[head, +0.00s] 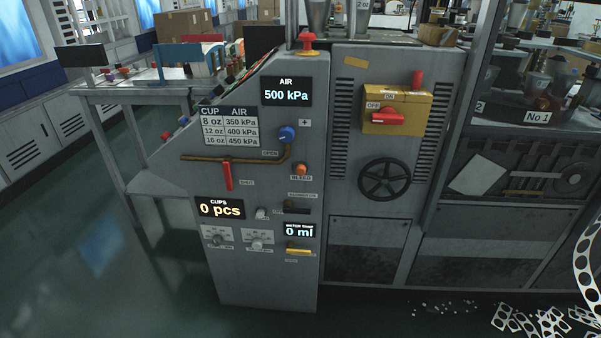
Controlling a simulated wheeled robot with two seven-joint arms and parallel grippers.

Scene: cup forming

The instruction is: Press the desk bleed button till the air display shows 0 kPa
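The air display (286,92) on the grey control desk (255,275) reads 500 kPa. The bleed button (301,169) is a small orange-red knob on the desk's front, right of centre, above a label reading BLEED. A blue knob (287,134) with a plus label beside it sits above the bleed button, by a brass pipe. Neither of my grippers shows in the head view, and nothing covers the bleed button.
A red lever (228,175) hangs from the brass pipe. A red mushroom button (307,42) tops the desk. A yellow switch box (397,110) and black handwheel (385,179) are to the right. Perforated scraps (545,322) lie on the floor at right; the floor at left is clear.

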